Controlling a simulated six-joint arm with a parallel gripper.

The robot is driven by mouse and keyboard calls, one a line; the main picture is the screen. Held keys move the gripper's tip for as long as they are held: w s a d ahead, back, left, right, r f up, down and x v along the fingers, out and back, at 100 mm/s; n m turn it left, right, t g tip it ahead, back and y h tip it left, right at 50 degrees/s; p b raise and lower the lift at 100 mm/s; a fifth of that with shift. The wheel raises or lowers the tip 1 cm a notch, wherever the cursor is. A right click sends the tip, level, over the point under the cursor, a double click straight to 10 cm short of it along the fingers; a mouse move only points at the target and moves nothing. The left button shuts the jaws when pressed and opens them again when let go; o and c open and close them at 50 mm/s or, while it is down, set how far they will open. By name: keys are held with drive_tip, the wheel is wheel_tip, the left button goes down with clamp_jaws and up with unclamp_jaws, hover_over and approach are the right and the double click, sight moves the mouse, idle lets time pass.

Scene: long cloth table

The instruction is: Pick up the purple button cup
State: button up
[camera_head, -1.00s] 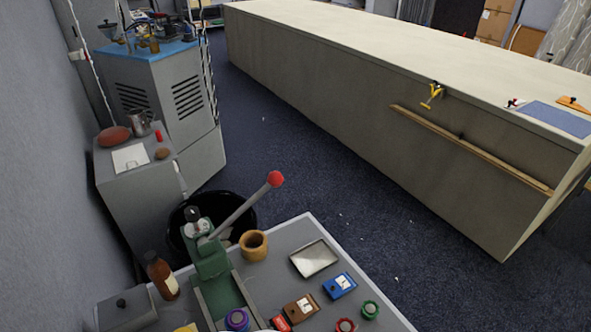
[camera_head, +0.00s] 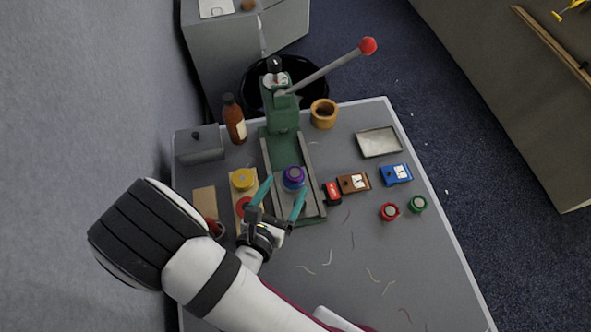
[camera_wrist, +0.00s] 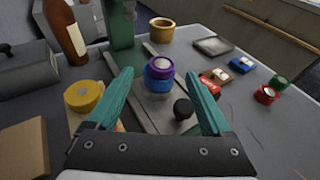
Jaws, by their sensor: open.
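The purple button cup (camera_head: 293,173) sits on the green press base between its two grey rails, below the press column. In the wrist view the purple cup (camera_wrist: 160,67) shows as a purple ring with a pale centre, on top of a blue ring-shaped piece (camera_wrist: 159,84). My gripper (camera_head: 285,188) is open, its two teal fingers pointing toward the cup. In the wrist view the fingers of my gripper (camera_wrist: 166,85) stand left and right of the cup, which appears between and beyond them. Nothing is held. I cannot tell the exact gap to the cup.
The green press (camera_head: 284,115) with its red-knobbed lever (camera_head: 335,66) stands behind the cup. A yellow roll (camera_head: 243,179) is close on the left. Brown (camera_head: 354,183) and blue boxes (camera_head: 396,174) lie right.

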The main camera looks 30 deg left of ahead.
sight(294, 174)
drive_tip(key=x, duration=0.3)
drive_tip(key=shift+w, duration=0.4)
clamp_jaws()
